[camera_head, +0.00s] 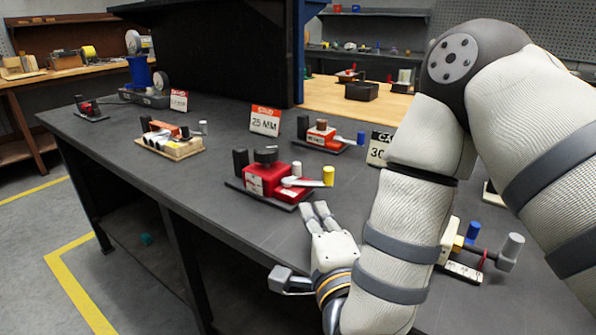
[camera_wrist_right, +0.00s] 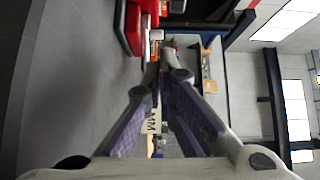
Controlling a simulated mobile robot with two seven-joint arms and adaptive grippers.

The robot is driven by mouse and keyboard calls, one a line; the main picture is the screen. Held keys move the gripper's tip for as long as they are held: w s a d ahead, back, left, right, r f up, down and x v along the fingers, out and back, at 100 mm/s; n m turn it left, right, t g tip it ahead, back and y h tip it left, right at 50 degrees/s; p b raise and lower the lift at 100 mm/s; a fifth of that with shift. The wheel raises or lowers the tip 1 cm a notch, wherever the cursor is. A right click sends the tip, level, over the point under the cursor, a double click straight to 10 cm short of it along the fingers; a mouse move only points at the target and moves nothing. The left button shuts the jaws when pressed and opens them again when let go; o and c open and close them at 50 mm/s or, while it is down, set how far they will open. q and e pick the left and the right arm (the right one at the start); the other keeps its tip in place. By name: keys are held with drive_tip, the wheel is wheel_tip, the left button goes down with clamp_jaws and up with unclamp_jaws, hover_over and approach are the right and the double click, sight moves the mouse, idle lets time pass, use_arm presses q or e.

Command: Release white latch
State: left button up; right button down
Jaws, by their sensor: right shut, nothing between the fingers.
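A red valve device (camera_head: 266,180) with black knobs stands on a dark base near the table's front edge. A white latch lever (camera_head: 303,182) with a yellow knob (camera_head: 328,175) reaches out from its right side. My right gripper (camera_head: 315,210) is shut and empty, just in front of the lever and apart from it in the head view. In the wrist view the right fingers (camera_wrist_right: 165,62) are close together, with red and white parts of a device (camera_wrist_right: 136,25) beyond them at the top. My left gripper is not in view.
The dark table (camera_head: 225,215) also holds a second red device with a blue knob (camera_head: 322,135), a tan-based device (camera_head: 170,143) and a "25 MM" sign (camera_head: 265,120). A blue-and-yellow device (camera_head: 472,245) lies right of my arm. Table left of the gripper is clear.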

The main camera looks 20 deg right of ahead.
sight(297, 168)
drive_tip(key=w, duration=0.4)
drive_tip(key=w+d, duration=0.1)
drive_tip(key=w, duration=0.4)
drive_tip(key=w+b, duration=0.1)
drive_tip(key=w, duration=0.4)
drive_tip(key=shift+d, duration=0.3)
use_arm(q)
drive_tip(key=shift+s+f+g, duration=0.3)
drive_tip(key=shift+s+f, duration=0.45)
use_arm(e)
drive_tip(key=shift+w+d, duration=0.55)
drive_tip(key=shift+d, duration=0.3)
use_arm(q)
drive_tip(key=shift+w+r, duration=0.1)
